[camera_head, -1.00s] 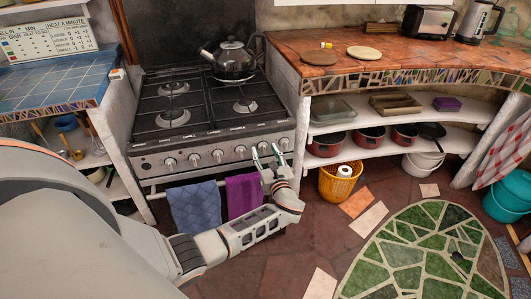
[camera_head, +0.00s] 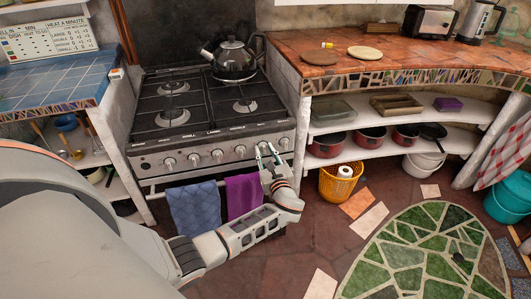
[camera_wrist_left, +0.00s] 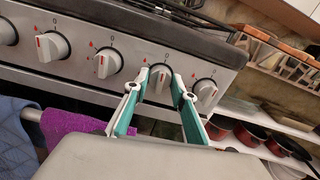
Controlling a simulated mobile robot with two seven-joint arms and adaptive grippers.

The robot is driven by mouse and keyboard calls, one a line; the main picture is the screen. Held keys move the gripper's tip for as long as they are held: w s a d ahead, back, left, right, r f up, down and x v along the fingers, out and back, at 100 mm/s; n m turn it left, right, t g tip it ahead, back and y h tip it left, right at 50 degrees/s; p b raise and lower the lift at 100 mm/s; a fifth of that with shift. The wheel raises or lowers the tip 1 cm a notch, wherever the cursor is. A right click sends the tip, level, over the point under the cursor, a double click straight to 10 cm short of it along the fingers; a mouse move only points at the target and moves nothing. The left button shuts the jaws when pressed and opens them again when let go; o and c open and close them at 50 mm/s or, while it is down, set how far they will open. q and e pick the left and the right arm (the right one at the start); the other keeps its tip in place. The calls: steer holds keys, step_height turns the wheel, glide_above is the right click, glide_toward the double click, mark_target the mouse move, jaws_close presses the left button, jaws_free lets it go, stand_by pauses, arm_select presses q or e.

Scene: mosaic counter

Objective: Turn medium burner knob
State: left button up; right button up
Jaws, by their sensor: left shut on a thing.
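The stove (camera_head: 150,148) has a row of several round silver knobs on its front panel. My left gripper (camera_head: 265,147) reaches up to the panel from below. Its two fingers are shut on the second knob from the right (camera_head: 263,149). In the left wrist view, that knob (camera_wrist_left: 160,76) sits between the two fingertips of my left gripper (camera_wrist_left: 161,82). The rightmost knob (camera_wrist_left: 205,91) is free, just right of the fingers. Another free knob (camera_wrist_left: 108,62) is to the left. The burner labels are too small to read. My right gripper is not in view.
A dark kettle (camera_head: 232,60) stands on the back right of the stove. A blue towel (camera_head: 195,208) and a purple towel (camera_head: 243,194) hang on the rail below the knobs. A yellow basket (camera_head: 340,184) stands on the floor to the right.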

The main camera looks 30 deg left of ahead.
arm_select(q)
steer(key=n+b, duration=0.1)
steer(key=n, duration=0.2)
steer(key=shift+f+b, duration=0.3)
steer(key=shift+b, duration=0.05)
steer(key=shift+n+b, duration=0.55)
steer(key=shift+n, duration=0.55)
steer(key=shift+n+b, duration=0.45)
steer(key=shift+n, duration=0.85)
steer(key=shift+r+n+b, duration=0.15)
steer(key=shift+n+b, duration=0.75)
steer(key=shift+n, duration=0.2)
steer(key=shift+r+n, duration=0.1)
steer(key=shift+n, duration=0.2)
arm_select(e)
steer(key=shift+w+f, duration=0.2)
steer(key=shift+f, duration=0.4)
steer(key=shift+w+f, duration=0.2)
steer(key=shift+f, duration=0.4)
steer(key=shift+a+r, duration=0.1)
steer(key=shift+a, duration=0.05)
arm_select(q)
steer(key=shift+r, duration=0.1)
